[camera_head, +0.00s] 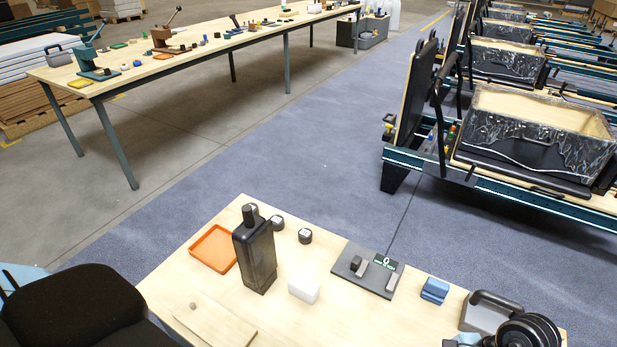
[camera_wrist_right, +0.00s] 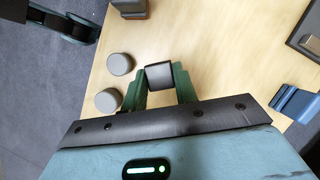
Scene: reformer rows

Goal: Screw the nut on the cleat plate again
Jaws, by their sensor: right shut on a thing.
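My right gripper (camera_wrist_right: 160,72) is shut on a dark squarish piece, which I take for the nut (camera_wrist_right: 159,77). It is apart from the plate, above the table's near side. My left gripper is not in view.
A blue block (camera_head: 434,290) sits right of the plate. Two grey round pieces (camera_wrist_right: 119,64) (camera_wrist_right: 107,100) lie beside my right gripper.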

